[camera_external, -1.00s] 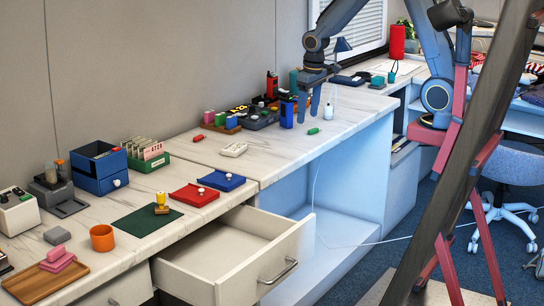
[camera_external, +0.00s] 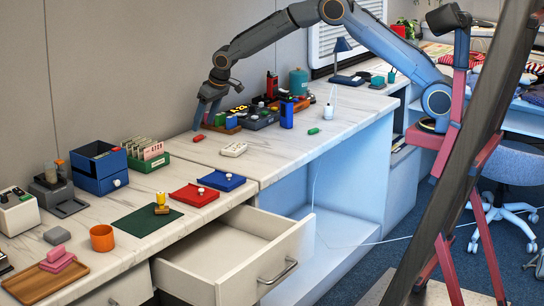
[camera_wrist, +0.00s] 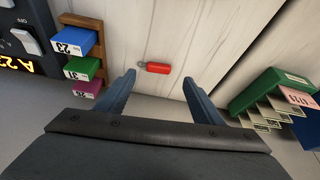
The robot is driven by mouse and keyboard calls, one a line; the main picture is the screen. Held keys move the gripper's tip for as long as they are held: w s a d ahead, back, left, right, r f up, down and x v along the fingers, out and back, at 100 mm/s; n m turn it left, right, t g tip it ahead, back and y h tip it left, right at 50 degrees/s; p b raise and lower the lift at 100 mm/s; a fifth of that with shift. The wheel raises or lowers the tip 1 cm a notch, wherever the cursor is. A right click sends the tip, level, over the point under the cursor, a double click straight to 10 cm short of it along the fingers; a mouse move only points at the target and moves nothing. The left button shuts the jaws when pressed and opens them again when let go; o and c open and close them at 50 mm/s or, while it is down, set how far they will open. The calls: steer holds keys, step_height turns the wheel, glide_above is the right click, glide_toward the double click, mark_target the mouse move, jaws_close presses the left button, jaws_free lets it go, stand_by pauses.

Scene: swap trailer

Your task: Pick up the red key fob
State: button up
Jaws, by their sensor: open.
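The red key fob (camera_external: 199,138) lies on the marble-look counter (camera_external: 176,150), near the wall and close to a seam. In the wrist view the red fob (camera_wrist: 158,68) lies flat with a small metal ring at its left end. It sits just beyond the fingertips, roughly midway between them. My gripper (camera_external: 206,118) is above and beside the fob in the external view. In the wrist view my gripper (camera_wrist: 160,84) has its two blue fingers spread wide with nothing between them.
A wooden rack (camera_wrist: 82,20) with numbered blue, green and pink blocks stands left of the fob in the wrist view. The green card tray (camera_wrist: 255,90) is at the right. A white remote-like device (camera_external: 233,149) lies nearby. The counter around the fob is clear.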

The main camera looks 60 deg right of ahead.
mark_target(199, 136)
steer(key=shift+p+x, duration=0.5)
steer(key=shift+x, duration=2.2)
steer(key=shift+d, duration=0.1)
steer(key=shift+c, duration=0.2)
steer(key=c, duration=1.1)
